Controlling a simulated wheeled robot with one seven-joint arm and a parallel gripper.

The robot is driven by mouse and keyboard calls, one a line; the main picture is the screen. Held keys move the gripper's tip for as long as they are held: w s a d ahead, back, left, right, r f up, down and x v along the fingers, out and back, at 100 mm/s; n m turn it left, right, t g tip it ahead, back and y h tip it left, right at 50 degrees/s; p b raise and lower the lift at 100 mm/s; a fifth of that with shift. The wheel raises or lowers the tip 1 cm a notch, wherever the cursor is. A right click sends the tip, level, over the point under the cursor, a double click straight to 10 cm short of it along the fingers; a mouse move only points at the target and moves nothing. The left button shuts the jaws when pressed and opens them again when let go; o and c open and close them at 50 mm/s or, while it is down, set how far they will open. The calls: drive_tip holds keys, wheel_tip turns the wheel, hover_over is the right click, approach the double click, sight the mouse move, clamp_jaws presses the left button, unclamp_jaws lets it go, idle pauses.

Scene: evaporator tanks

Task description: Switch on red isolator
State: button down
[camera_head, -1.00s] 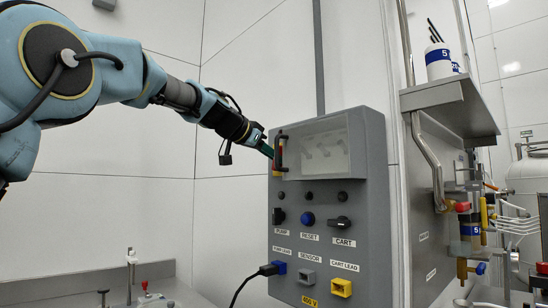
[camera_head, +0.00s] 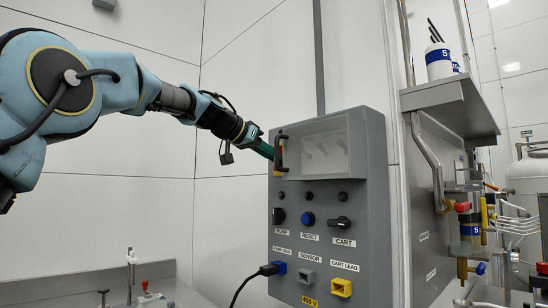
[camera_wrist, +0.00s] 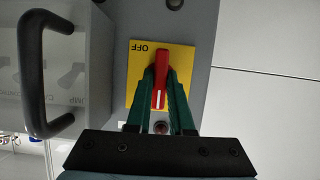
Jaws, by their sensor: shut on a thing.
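The red isolator is a red handle (camera_wrist: 160,86) with a white line, on a yellow plate (camera_wrist: 135,60) marked OFF; the lettering is upside down in the wrist view. My gripper (camera_wrist: 161,85) has its green fingers shut on the red handle, one on each side. The handle lies along the length of the fingers. In the head view, my gripper (camera_head: 273,153) reaches the upper left corner of the grey control panel (camera_head: 330,275). There the fingers and the panel's black handle hide most of the isolator; a bit of yellow plate (camera_head: 278,172) shows.
A black bar handle (camera_wrist: 40,75) stands out beside the isolator, on the cover of the panel's window (camera_head: 322,152). Knobs, including a blue reset knob (camera_head: 308,219), and sockets sit lower. A shelf (camera_head: 450,105) stands at right.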

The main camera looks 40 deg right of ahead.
drive_tip(key=c, duration=0.8)
unclamp_jaws()
drive_tip(key=shift+a, duration=0.1)
drive_tip(key=b+v, duration=0.3)
drive_tip(key=v, duration=0.7)
drive_tip(key=shift+a+b, duration=0.3)
drive_tip(key=shift+b, duration=0.05)
drive_tip(key=shift+r, duration=0.1)
